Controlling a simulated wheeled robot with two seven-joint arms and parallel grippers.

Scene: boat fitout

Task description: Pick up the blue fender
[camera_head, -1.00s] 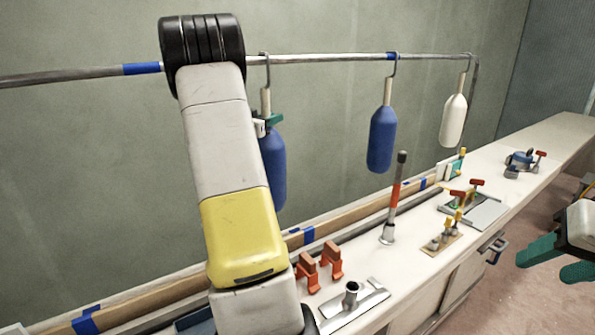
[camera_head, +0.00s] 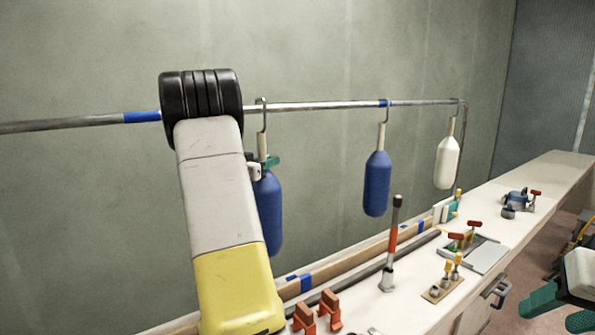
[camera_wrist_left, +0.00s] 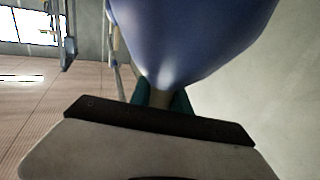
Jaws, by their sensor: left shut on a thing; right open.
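A blue fender (camera_head: 268,215) hangs at the left from a hook on the rail, partly hidden behind my left arm. My left gripper (camera_head: 270,161) is at its pale neck, mostly hidden by the arm. In the left wrist view the blue fender (camera_wrist_left: 195,35) fills the top, and the teal fingers of my left gripper (camera_wrist_left: 160,98) are shut on its neck. A second blue fender (camera_head: 377,185) hangs from a hook further right, apart from my grippers. My right gripper (camera_head: 546,313) is open and empty at the lower right edge.
The metal rail (camera_head: 320,106) runs along the wall, with a white fender (camera_head: 447,163) near its right end. The bench (camera_head: 540,180) below carries orange clamps (camera_head: 318,312), an upright red-and-grey tool (camera_head: 391,245) and other fittings.

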